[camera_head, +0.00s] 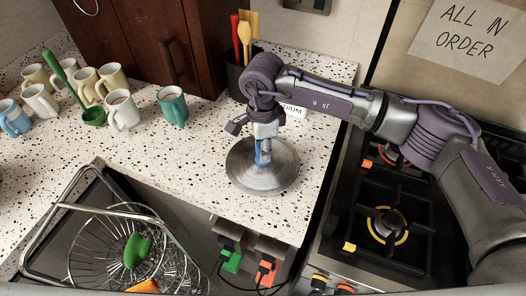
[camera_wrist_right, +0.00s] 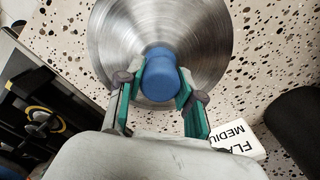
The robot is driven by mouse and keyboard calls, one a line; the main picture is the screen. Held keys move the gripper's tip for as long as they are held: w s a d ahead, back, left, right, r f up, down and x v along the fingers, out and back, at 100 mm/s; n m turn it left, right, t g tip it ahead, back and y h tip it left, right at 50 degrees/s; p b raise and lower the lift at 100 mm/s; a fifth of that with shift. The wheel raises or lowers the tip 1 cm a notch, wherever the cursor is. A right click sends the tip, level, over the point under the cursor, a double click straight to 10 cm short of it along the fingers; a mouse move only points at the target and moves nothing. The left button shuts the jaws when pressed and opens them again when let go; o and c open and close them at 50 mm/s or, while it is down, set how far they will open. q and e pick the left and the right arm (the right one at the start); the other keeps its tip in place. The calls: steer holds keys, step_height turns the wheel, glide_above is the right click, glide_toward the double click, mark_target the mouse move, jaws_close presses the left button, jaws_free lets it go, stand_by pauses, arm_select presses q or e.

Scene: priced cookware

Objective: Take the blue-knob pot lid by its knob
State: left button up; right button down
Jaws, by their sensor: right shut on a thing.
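The pot lid (camera_head: 262,178) is a round brushed-metal disc on the speckled counter, near its front edge; it also shows in the right wrist view (camera_wrist_right: 120,35). Its blue knob (camera_wrist_right: 160,75) stands at its centre. My right gripper (camera_wrist_right: 163,92) comes from above, with its green-lined fingers on both sides of the knob, shut on it. In the head view the right gripper (camera_head: 264,152) covers most of the knob. I cannot tell whether the lid is lifted off the counter. My left gripper is not in view.
A gas stove (camera_head: 395,200) is right of the counter. A wire basket (camera_head: 110,250) holding a green item is at the front left. Several mugs, including a teal mug (camera_head: 173,106), stand at the left. A utensil holder (camera_head: 240,75) and a "MEDIUM" card (camera_wrist_right: 236,142) are behind the lid.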

step_height(320, 180, up, 3)
steer(key=shift+w+f+b, duration=0.1)
steer(key=shift+f+b, duration=0.05)
steer(key=shift+b, duration=0.55)
steer(key=s+d+r+b, duration=0.3)
steer(key=d+r, duration=0.4)
steer(key=d, duration=0.4)
steer(key=shift+d+r, duration=0.2)
steer(key=shift+d, duration=0.05)
